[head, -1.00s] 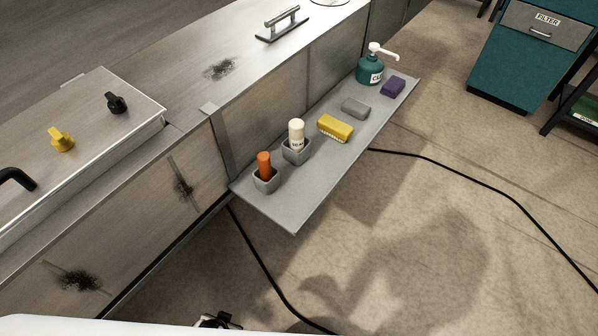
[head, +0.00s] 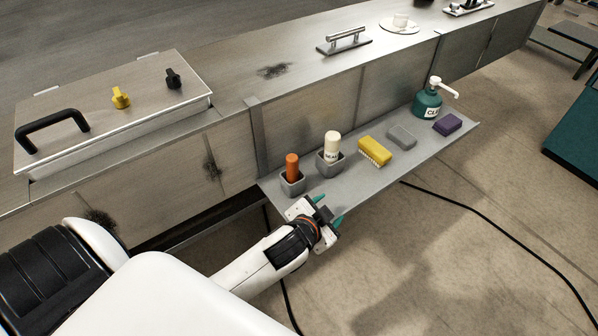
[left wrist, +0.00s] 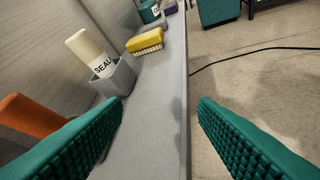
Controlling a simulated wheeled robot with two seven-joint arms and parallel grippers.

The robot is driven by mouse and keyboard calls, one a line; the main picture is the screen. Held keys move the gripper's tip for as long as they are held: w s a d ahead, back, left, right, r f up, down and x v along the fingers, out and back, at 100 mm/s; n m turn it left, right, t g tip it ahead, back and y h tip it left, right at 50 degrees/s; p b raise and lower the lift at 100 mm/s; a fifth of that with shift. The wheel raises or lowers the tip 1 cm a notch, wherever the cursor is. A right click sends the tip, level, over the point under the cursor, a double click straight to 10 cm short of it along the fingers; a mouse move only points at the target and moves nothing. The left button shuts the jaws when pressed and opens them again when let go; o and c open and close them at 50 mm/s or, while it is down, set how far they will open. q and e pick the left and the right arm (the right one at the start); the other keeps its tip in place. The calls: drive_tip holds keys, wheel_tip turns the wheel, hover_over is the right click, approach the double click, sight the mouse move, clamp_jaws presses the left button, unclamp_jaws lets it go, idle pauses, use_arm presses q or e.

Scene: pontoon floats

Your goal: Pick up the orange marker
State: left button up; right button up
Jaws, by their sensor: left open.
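The orange marker (head: 292,167) stands upright in a small grey holder (head: 292,184) at the near left end of the grey shelf (head: 350,186). In the left wrist view the marker (left wrist: 33,117) shows at the lower left, outside the jaws and partly hidden by the left finger. My left gripper (head: 328,207) is open and empty, at the shelf's front edge, just to the right of and nearer than the marker. Its green ribbed fingers (left wrist: 155,135) straddle the shelf edge in the left wrist view. My right gripper is not in view.
A cream SEAL bottle (head: 332,146) stands in a second grey holder beside the marker. A metal wall backs the shelf; the front side is free.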

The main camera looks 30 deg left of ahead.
use_arm(q)
drive_tip(key=w+d+r+m+t+h, duration=0.35)
drive_tip(key=d+r+m+h, duration=0.2)
drive_tip(key=r, duration=0.25)
drive_tip(key=w+d+r+m+t+h, duration=0.2)
drive_tip(key=w+d+r+m+h, duration=0.3)
drive_tip(key=r, duration=0.4)
wheel_tip(320, 180, up, 2)
drive_tip(key=s+d+m+g+h, duration=0.1)
drive_tip(key=d+m+g+h, duration=0.1)
drive_tip(key=m+h, duration=0.35)
drive_tip(key=m+g+y, duration=1.6)
approach(292, 167)
drive_tip(key=shift+w+a+f+t, duration=0.1)
drive_tip(key=shift+w+a+t, duration=0.15)
drive_tip(key=shift+w+a, duration=0.3)
wheel_tip(292, 167, down, 5)
drive_tip(key=shift+f+p, duration=0.1)
drive_tip(key=shift+p, duration=0.55)
wheel_tip(292, 167, down, 6)
drive_tip(key=shift+d+r+p, duration=0.15)
drive_tip(key=shift+r+p, duration=0.05)
drive_tip(key=shift+p, duration=0.85)
drive_tip(key=shift+f, duration=0.4)
